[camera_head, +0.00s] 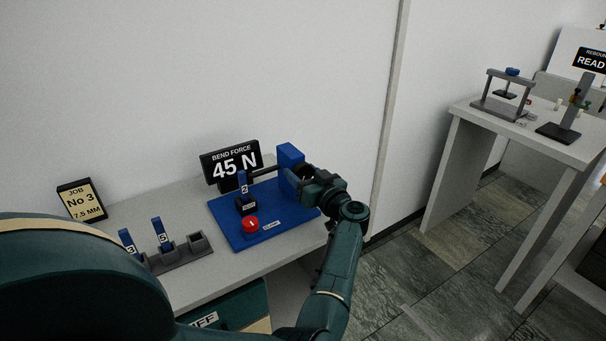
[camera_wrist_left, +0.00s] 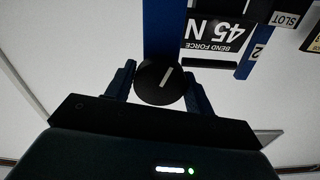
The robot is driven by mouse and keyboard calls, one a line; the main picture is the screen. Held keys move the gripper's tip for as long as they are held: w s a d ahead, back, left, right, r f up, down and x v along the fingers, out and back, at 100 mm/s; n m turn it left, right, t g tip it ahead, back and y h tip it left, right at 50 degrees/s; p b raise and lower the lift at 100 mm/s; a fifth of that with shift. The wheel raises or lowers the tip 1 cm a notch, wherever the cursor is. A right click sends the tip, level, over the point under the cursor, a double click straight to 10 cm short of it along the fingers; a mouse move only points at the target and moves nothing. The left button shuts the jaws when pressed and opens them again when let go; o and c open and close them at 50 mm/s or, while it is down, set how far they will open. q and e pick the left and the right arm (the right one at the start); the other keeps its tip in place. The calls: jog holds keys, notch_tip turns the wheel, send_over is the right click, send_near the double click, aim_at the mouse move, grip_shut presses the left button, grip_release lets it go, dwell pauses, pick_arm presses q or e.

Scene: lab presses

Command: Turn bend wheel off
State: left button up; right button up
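The bend wheel shows in the left wrist view as a round black knob (camera_wrist_left: 160,82) with a white line, on a blue post. The line slants slightly from upright there. In the head view the knob is hidden behind my gripper, at the right end of the blue bend press (camera_head: 236,228). My left gripper (camera_head: 299,179) is at this press's blue post. In the left wrist view its two blue fingers (camera_wrist_left: 160,90) stand apart, one on each side of the knob and close to its rim. I cannot tell whether they touch it. My right gripper is not in view.
The "BEND FORCE 45 N" display (camera_head: 231,164) stands behind the press. A red button (camera_head: 251,224) and a blue numbered piece (camera_head: 243,187) are on its left part. A grey rack (camera_head: 178,255) and the job sign (camera_head: 82,200) stand further left. Another table (camera_head: 540,137) is at right.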

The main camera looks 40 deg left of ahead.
pick_arm(q)
jog(key=c, duration=0.5)
jog(key=shift+r+n+p, duration=0.1)
jog(key=shift+n+p, duration=0.2)
jog(key=shift+n, duration=1.8)
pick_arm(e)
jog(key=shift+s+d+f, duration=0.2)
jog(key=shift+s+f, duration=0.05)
pick_arm(q)
jog(key=o, duration=1)
jog(key=shift+c, duration=0.2)
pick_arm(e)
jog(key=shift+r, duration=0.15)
pick_arm(q)
jog(key=shift+d, duration=0.15)
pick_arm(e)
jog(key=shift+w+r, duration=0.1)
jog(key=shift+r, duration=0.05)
